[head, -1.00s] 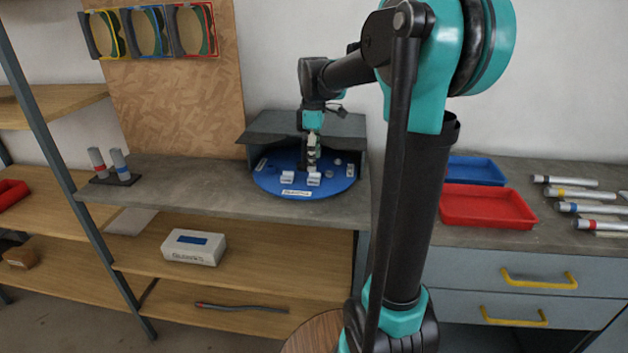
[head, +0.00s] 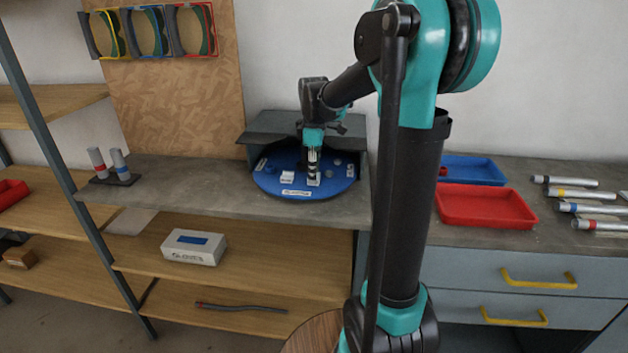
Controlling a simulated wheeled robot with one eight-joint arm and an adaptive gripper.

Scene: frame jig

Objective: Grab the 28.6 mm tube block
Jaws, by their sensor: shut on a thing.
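Two small pale blocks are on the blue round tray (head: 268,187) on the grey bench. One block (head: 287,177) stands free near the tray's front left. The other block (head: 314,181) is directly below my gripper (head: 313,172), whose fingers are shut on it. It is at tray level; I cannot tell whether it touches the tray. The size markings on the blocks are too small to read, so I cannot tell which is the 28.6 mm one.
A grey hood (head: 270,126) stands over the back of the tray. Small round parts lie on the tray's right side. A red bin (head: 487,206), a blue bin (head: 478,170) and several metal tubes (head: 566,194) lie to the right. A two-post stand (head: 116,181) is at the left.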

